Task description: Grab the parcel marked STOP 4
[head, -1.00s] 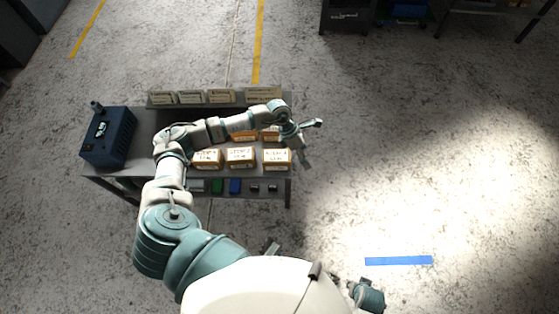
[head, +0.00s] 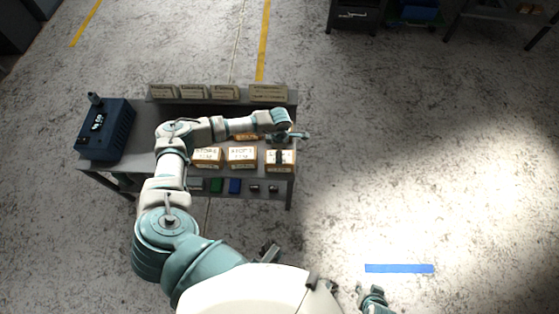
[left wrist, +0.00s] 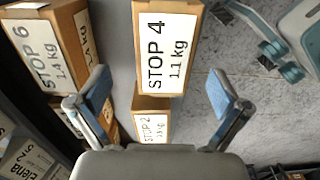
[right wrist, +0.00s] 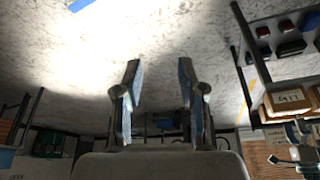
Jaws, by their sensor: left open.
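The STOP 4 parcel (left wrist: 166,45) is a brown box with a white label reading 1.1 kg. It lies ahead, roughly between the fingers of my left gripper (left wrist: 162,92), which is open and empty. In the head view it appears to be the front-row parcel at the right end (head: 287,166), with my left gripper (head: 290,145) over it, partly covering it. Whether a finger touches it, I cannot tell. My right gripper (right wrist: 160,75) is open and empty, away from the bench; in the head view it shows at the bottom (head: 371,293).
The STOP 6 parcel (left wrist: 45,50) and the STOP 2 parcel (left wrist: 152,104) are close neighbours. The grey bench (head: 140,145) also holds a blue machine (head: 112,125) and a back row of cards (head: 195,92). Floor right of the bench is clear apart from blue tape (head: 400,268).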

